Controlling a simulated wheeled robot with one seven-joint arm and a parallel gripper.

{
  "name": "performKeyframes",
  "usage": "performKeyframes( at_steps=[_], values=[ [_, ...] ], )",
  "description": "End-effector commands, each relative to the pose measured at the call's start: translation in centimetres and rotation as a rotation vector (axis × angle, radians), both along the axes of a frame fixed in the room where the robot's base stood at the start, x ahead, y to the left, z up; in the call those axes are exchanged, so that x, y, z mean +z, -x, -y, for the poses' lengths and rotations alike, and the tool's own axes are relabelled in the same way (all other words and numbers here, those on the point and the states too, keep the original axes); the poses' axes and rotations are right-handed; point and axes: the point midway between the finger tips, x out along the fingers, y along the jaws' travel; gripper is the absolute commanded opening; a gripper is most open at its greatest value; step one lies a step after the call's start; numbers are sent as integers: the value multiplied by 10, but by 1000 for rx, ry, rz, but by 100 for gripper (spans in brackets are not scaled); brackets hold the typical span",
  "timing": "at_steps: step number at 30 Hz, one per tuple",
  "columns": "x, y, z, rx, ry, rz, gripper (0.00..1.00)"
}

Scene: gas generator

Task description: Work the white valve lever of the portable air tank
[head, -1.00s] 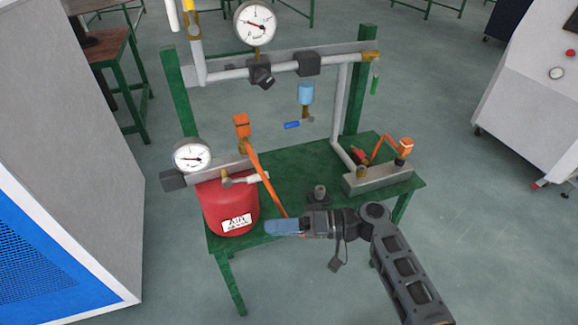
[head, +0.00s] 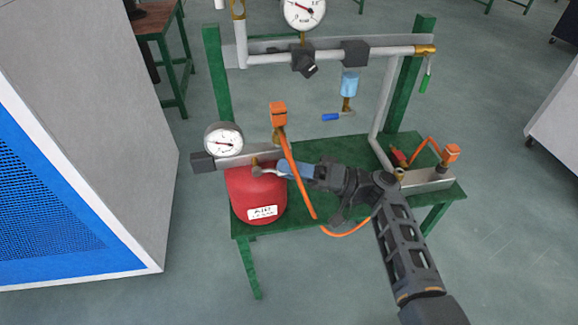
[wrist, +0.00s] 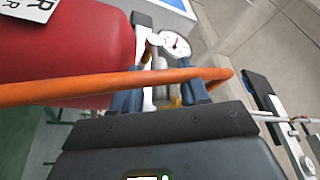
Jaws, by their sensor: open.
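The portable air tank (head: 258,194) is a red cylinder with a white label at the left end of the green table. Its white valve lever (head: 268,171) sticks out to the right from the grey valve block on top. My gripper (head: 285,169) is at the lever's right end, its blue fingers pointing left. In the wrist view the fingers (wrist: 162,92) are open, and the white lever (wrist: 148,92) appears between them. I cannot tell whether a finger touches it. The orange hose (wrist: 115,83) crosses in front of the fingers and hides part of them and the lever.
A round gauge (head: 223,140) sits on the valve block. The orange hose (head: 298,180) hangs from an orange fitting (head: 278,113) close to my gripper. A pipe frame with another gauge (head: 304,12) stands behind. A manifold (head: 428,179) is at the right of the green table (head: 340,148).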

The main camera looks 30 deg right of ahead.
Motion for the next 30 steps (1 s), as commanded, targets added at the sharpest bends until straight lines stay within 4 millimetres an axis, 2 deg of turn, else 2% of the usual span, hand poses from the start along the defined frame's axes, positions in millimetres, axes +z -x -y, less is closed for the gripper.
performKeyframes(
  at_steps=[9, 23, 30],
  values=[
    [0, -1, -3, 0, 0, 0, 43],
    [0, -1, -2, 0, 0, -1, 0],
    [0, -1, -2, 0, 0, -1, 0]
  ],
)
